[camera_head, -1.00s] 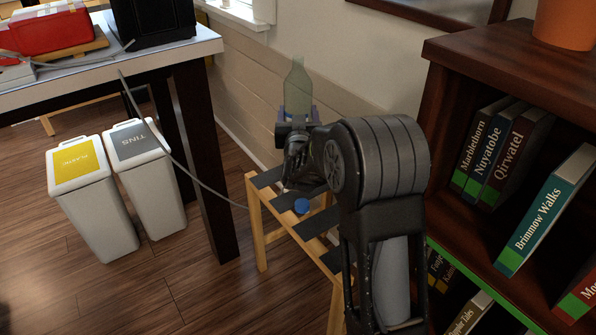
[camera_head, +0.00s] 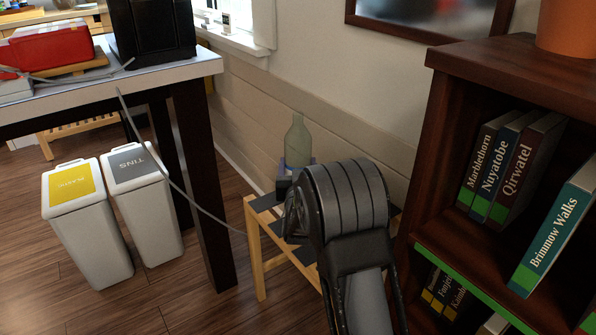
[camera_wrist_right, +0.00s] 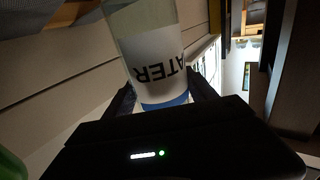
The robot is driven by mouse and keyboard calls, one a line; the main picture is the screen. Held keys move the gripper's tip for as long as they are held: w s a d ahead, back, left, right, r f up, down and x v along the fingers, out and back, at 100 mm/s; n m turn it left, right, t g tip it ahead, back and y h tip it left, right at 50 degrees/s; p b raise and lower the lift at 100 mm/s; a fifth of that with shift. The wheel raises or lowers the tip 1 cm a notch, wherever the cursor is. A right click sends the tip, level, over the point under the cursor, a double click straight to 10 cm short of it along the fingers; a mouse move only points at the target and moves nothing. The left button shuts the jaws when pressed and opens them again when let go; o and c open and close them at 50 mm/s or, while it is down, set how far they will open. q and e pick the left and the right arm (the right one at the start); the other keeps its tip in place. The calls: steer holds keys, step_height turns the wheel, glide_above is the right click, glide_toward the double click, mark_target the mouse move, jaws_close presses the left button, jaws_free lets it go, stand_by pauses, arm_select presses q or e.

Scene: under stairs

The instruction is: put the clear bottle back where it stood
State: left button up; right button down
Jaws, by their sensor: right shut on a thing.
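The clear bottle (camera_head: 298,143) is upright, greenish and see-through, in the head view. In the right wrist view the bottle (camera_wrist_right: 150,55) has a white label with dark letters and a blue band. My right gripper (camera_head: 295,172) is shut around its lower part; its dark fingers (camera_wrist_right: 163,96) flank the bottle in the wrist view. The bottle is over the low wooden stand with dark slats (camera_head: 262,203). My arm hides the bottle's base and much of the stand, so I cannot tell whether they touch. My left gripper is not in view.
A dark bookcase (camera_head: 440,60) with several books stands close on the right. A white-topped table (camera_head: 200,66) is on the left, with a cable hanging from it. Two white bins (camera_head: 88,240) stand below it. The wall is behind the stand.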

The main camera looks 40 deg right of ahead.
steer(key=shift+f, duration=0.25)
steer(key=shift+f, duration=0.15)
steer(key=shift+c, duration=1.4)
jaws_free()
steer(key=shift+r, duration=0.3)
steer(key=p+v, duration=0.3)
steer(key=v, duration=0.9)
steer(key=shift+f, duration=0.1)
